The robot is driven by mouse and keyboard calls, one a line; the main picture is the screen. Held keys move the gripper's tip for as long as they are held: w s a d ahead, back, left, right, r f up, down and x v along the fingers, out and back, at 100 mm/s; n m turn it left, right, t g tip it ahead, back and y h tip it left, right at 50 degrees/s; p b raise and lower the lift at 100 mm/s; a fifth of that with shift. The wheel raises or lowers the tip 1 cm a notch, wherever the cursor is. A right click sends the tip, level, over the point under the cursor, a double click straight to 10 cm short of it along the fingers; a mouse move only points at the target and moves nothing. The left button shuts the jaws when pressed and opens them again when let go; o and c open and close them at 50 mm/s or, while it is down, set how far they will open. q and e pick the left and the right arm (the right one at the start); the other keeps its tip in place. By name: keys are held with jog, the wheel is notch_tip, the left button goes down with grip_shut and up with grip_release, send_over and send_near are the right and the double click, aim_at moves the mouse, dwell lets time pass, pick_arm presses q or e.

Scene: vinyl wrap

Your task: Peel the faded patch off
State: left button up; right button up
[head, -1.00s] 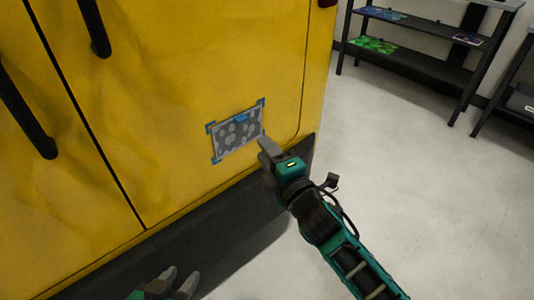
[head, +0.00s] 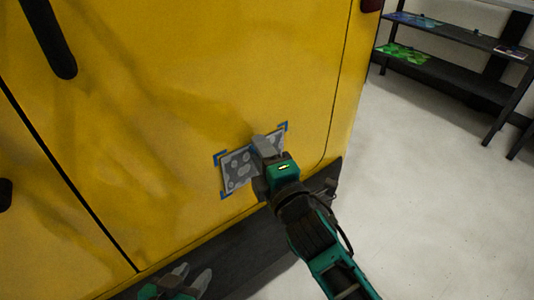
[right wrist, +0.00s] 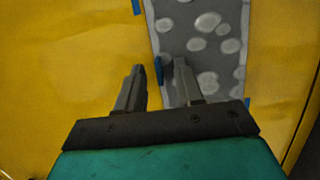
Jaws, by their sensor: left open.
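The faded patch (head: 238,172) is a grey sheet with pale spots, flat on a yellow panel, with blue marks at its corners. In the right wrist view the patch (right wrist: 205,45) runs up from behind the gripper. A blue tab (right wrist: 159,70) at its left edge shows between the fingers. My right gripper (head: 266,146) is in front of the patch and hides part of it and the tab in the head view. Its fingers (right wrist: 160,80) are apart; I cannot tell whether they touch the patch. My left gripper (head: 192,276) is open and empty, low near the panel.
The yellow panel (head: 150,110) belongs to a large vehicle-like body with dark handles (head: 50,40) and a dark lower sill (head: 235,252). A dark shelf (head: 450,78) with blue and green items stands at the back right. The pale floor (head: 420,190) to the right is clear.

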dwell(0.3)
grip_shut()
dwell(0.3)
jog(key=shift+s+d+p, duration=0.3)
jog(key=shift+s+p, duration=0.05)
jog(key=shift+p, duration=0.05)
dwell(0.8)
jog(key=shift+s, duration=0.15)
jog(key=s+d+p, duration=0.2)
jog(key=s+d, duration=0.2)
jog(key=s, duration=0.1)
jog(key=shift+s+d, duration=0.15)
jog(key=shift+s, duration=0.1)
dwell(0.9)
